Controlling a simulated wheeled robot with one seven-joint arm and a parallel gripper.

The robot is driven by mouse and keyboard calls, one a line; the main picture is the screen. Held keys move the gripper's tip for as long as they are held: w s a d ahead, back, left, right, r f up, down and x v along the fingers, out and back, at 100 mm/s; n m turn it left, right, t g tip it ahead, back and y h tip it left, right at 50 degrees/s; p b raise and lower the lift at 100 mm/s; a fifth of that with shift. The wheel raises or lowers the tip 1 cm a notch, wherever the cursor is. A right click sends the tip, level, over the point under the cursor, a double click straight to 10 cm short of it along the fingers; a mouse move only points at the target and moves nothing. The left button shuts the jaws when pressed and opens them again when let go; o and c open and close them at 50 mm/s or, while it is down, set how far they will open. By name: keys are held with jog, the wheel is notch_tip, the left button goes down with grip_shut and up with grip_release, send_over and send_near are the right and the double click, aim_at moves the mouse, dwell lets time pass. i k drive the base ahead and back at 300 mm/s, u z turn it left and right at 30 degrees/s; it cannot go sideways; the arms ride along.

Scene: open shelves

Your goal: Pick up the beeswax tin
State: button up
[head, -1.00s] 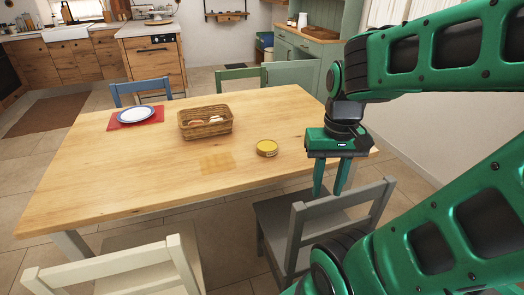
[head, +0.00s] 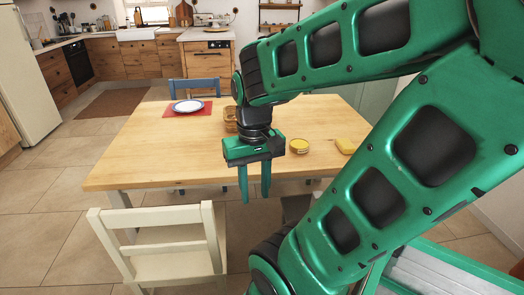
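The beeswax tin looks to be the small round yellow tin (head: 299,146), which lies flat on the wooden table (head: 150,150) near its front right part. My gripper (head: 255,195) points down with its two fingers apart and nothing between them. In the picture it hangs left of the tin and lower, at the table's front edge, and does not touch the tin. The tin's label is too small to read.
A yellow block (head: 345,145) lies right of the tin. A wicker basket (head: 230,117) is mostly hidden behind my arm. A white plate (head: 187,106) sits on a red mat (head: 202,111). A cream chair (head: 165,240) stands in front, a blue chair (head: 200,88) behind.

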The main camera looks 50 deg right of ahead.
aim_at(297, 146)
jog(key=u, duration=0.75)
jog(key=k, duration=0.25)
jog(key=z, duration=1.75)
